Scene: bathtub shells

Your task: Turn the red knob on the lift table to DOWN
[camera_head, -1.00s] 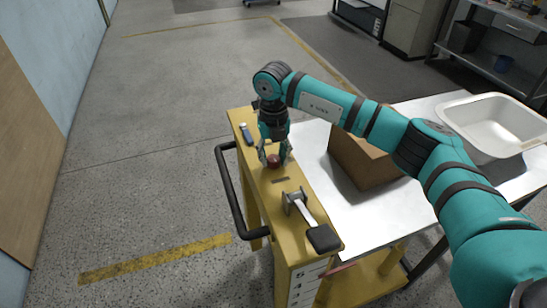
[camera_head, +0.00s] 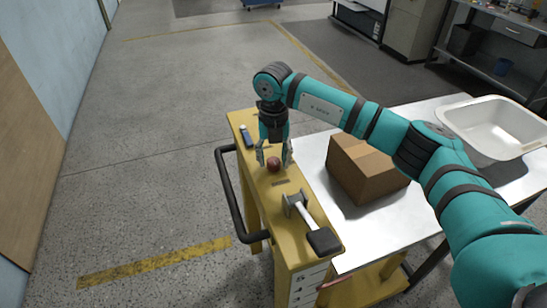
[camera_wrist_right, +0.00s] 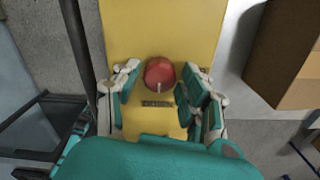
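The red knob (camera_head: 274,164) sits on the yellow top of the lift table (camera_head: 250,125). My right gripper (camera_head: 274,157) points down over it, one finger on each side. In the right wrist view the knob (camera_wrist_right: 160,72) lies between the spread fingers of the right gripper (camera_wrist_right: 160,88), with a visible gap on each side. A pale line on the knob points to the bottom of that picture. My left gripper is not in view.
A lever with a black pad (camera_head: 323,240) stands on the yellow top near the knob. A black handle bar (camera_head: 229,195) runs along the left side. A cardboard box (camera_head: 368,168) and a white basin (camera_head: 495,125) are on the white surface at right. Floor at left is clear.

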